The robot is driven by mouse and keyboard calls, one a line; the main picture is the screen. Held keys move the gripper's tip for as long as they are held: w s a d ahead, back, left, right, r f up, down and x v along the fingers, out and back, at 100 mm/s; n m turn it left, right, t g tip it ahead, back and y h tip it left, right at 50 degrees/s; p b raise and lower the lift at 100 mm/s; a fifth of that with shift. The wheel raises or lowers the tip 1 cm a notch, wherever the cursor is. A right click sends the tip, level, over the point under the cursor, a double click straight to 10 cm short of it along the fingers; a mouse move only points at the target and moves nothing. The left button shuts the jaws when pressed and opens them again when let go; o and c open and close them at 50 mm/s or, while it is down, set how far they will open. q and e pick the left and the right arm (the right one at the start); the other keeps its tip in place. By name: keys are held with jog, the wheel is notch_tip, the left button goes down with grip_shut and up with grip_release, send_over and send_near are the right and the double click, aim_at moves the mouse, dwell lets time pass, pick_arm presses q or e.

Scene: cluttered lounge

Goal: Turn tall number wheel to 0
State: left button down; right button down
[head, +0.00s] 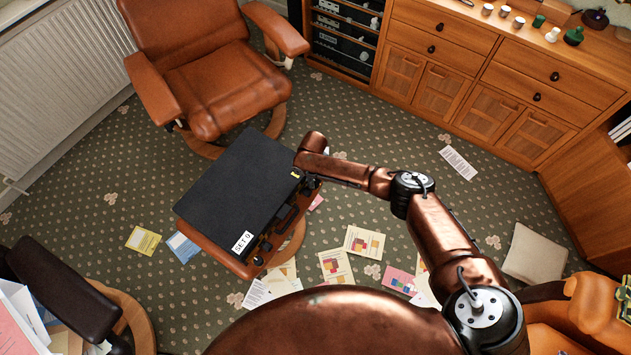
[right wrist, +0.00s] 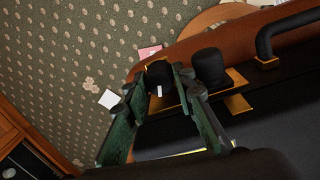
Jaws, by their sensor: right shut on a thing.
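A black briefcase (head: 235,185) lies flat on a brown stool. Its handle (head: 287,217) and dark knobs (head: 265,245) run along its lower right side; a white label (head: 243,243) reads "SET 0". My right gripper (head: 307,184) is at the case's right corner, partly hidden by my arm. In the right wrist view, its green fingers (right wrist: 155,95) are shut around a black number wheel (right wrist: 158,75) with a white mark. No digit is readable. My left gripper is not in view.
An orange-brown armchair (head: 215,80) stands behind the case. A wooden cabinet (head: 480,75) lines the back right. Papers (head: 364,242) and a pale cushion (head: 535,254) lie on the patterned carpet. Carpet between case and cabinet is mostly clear.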

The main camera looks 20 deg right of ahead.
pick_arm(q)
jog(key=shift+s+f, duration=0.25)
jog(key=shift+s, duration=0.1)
pick_arm(e)
jog(key=shift+s+f+n, duration=0.1)
jog(key=shift+s+n, duration=0.05)
jog(key=shift+n, duration=1.55)
jog(key=c, duration=1.9)
grip_release()
jog(key=r, duration=1.2)
jog(key=shift+s+a, duration=0.15)
jog(key=shift+s, duration=0.05)
